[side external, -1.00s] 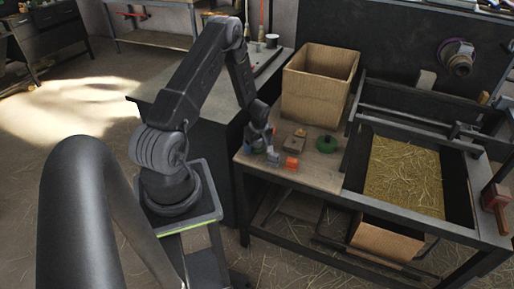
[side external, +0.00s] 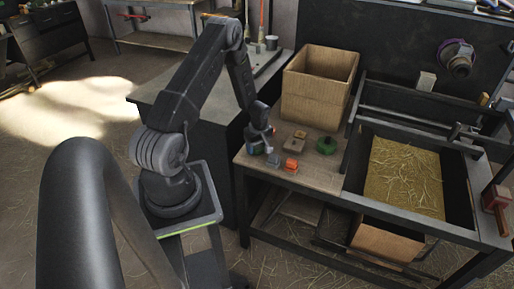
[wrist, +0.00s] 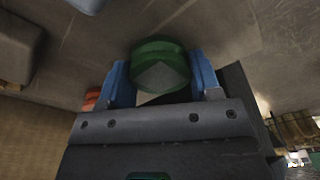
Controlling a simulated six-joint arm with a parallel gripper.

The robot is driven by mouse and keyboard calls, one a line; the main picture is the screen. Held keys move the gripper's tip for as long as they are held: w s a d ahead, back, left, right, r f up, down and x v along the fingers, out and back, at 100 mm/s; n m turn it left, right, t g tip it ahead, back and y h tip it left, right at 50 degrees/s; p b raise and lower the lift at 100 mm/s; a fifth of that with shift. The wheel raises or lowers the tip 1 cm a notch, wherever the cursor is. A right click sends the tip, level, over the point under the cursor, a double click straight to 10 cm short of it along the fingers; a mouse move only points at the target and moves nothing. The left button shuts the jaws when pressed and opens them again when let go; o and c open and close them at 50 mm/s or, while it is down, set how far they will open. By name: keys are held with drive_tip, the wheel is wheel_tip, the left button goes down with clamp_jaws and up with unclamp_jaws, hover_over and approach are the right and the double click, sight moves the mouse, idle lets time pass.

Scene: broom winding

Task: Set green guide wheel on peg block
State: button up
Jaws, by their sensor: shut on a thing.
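My gripper is shut on the green guide wheel (wrist: 160,60), which sits between its blue fingers (wrist: 162,85) in the wrist view. In the side external view my gripper (side external: 257,149) is low over the near left part of the wooden table, and the wheel in it is hard to make out. Small blocks stand to its right: a grey one (side external: 273,160), an orange one (side external: 290,165) and a tan one (side external: 300,135). I cannot tell for sure which is the peg block. Another dark green round piece (side external: 326,146) sits further right on the table.
A tall open cardboard box (side external: 318,90) stands at the back of the table (side external: 318,180). A dark frame around a straw-filled tray (side external: 404,178) is to the right. In the wrist view, a red-orange piece (wrist: 90,99) shows beside the left finger.

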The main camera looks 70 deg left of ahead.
drive_tip(key=r, duration=0.9)
drive_tip(key=shift+w+r, duration=0.15)
drive_tip(key=shift+w, duration=0.25)
drive_tip(key=w+d, duration=0.1)
drive_tip(key=w, duration=0.3)
drive_tip(key=w+d, duration=0.1)
drive_tip(key=w, duration=0.3)
drive_tip(key=w+d, duration=0.1)
drive_tip(key=w, duration=0.3)
drive_tip(key=shift+w+d, duration=0.1)
drive_tip(key=shift+w, duration=0.25)
drive_tip(key=shift+w+d, duration=0.1)
drive_tip(key=shift+w, duration=0.15)
drive_tip(key=shift+w+f, duration=0.1)
drive_tip(key=shift+f, duration=2.8)
drive_tip(key=shift+f, duration=0.6)
drive_tip(key=o, duration=0.7)
drive_tip(key=shift+d+r, duration=0.25)
drive_tip(key=shift+r, duration=1.55)
drive_tip(key=shift+d+r, duration=0.2)
drive_tip(key=shift+r, duration=1.65)
drive_tip(key=shift+d+r, duration=0.25)
drive_tip(key=shift+r, duration=1.55)
